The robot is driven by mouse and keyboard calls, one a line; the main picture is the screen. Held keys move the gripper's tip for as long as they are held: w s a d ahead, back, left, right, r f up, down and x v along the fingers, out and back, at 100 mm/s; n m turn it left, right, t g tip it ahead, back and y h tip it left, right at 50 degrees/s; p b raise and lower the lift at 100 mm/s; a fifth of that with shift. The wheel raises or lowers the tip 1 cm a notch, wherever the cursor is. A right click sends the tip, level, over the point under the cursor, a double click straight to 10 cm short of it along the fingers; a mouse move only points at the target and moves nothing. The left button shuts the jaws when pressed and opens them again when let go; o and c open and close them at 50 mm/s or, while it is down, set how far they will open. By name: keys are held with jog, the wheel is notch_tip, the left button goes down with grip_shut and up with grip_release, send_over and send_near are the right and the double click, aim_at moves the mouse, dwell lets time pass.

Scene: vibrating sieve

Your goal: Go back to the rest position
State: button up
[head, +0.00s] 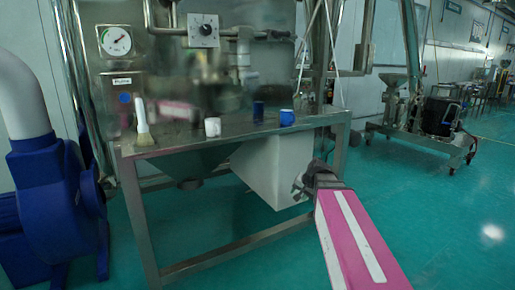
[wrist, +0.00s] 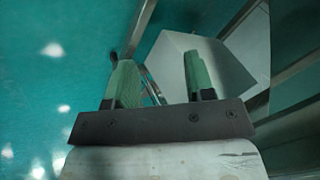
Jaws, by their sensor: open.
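My gripper (head: 312,182) is at the end of my pink and white arm, beside the right side of a white box-shaped container under the metal table. In the wrist view my gripper (wrist: 160,85) shows two green fingers set apart, with nothing held between them. The white container (head: 272,172) hangs or stands below the table top; I cannot tell which. It also shows in the wrist view (wrist: 176,52), behind and beyond the fingers. I cannot tell whether the fingers touch it.
The steel table (head: 190,142) carries a brush (head: 144,122), a white cup (head: 212,127), a dark cup (head: 258,111) and a blue cup (head: 287,118). A blue blower (head: 50,190) stands at the left. A wheeled machine (head: 425,120) stands back right. Green floor is clear at the right.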

jog(key=s+f+n+g+h, duration=0.3)
jog(key=s+f+n+g, duration=0.1)
jog(key=s+f, duration=1.3)
jog(key=shift+d+f+g+h, duration=0.3)
jog(key=shift+d+f+g, duration=0.15)
jog(key=shift+g, duration=0.25)
